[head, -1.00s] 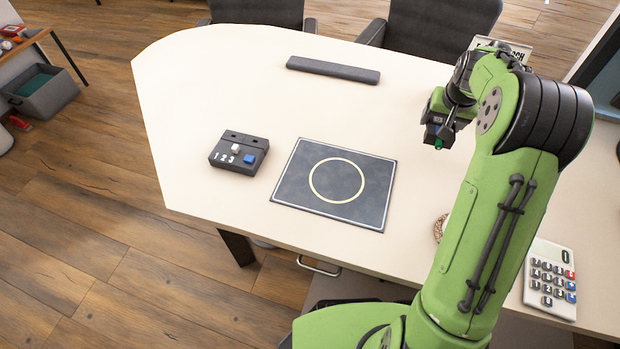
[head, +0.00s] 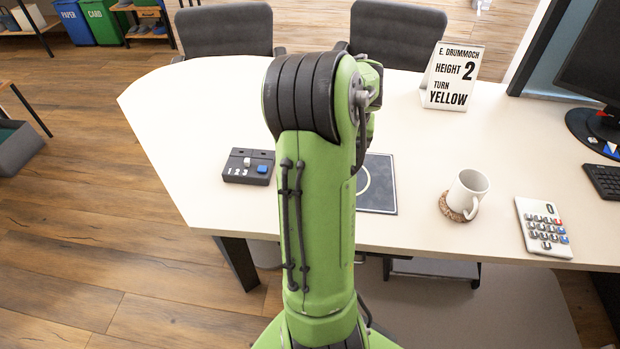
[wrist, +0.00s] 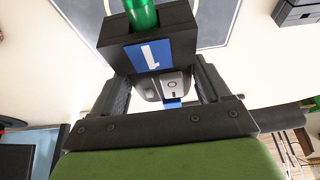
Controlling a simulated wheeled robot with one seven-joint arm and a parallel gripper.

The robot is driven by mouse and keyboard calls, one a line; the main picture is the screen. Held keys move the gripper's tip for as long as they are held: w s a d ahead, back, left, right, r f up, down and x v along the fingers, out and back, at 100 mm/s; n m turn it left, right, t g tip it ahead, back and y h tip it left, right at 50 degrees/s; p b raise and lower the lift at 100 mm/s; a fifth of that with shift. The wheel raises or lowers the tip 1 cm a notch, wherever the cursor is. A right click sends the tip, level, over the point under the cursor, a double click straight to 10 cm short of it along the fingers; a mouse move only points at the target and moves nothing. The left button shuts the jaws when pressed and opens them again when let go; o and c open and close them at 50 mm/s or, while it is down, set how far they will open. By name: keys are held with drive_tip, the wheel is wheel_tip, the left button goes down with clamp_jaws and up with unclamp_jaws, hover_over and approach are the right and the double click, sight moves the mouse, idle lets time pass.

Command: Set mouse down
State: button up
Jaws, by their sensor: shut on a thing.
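In the wrist view, my gripper (wrist: 160,80) has its two black fingers closed on a grey thing with a small round mark, which I take for the mouse (wrist: 172,84). A dark block (wrist: 118,57) with a blue "1" label and a green cylinder (wrist: 141,14) sits at the fingertips and covers part of it. I cannot tell if the block belongs to the held thing. The dark mat (wrist: 203,38) with a pale ring lies beyond the fingers. In the head view, my arm hides the gripper and much of the mat (head: 380,198).
On the pale table (head: 200,110), a control box (head: 247,167) stands left of the mat. To the right are a white mug (head: 467,190) on a coaster, a calculator (head: 543,228) and a keyboard (head: 603,180). A sign (head: 452,78) reads height 2, turn yellow.

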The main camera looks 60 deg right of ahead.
wheel_tip(320, 180, down, 10)
drive_tip(key=b, duration=0.3)
drive_tip(key=shift+d+r, duration=0.15)
drive_tip(key=shift+r, duration=0.15)
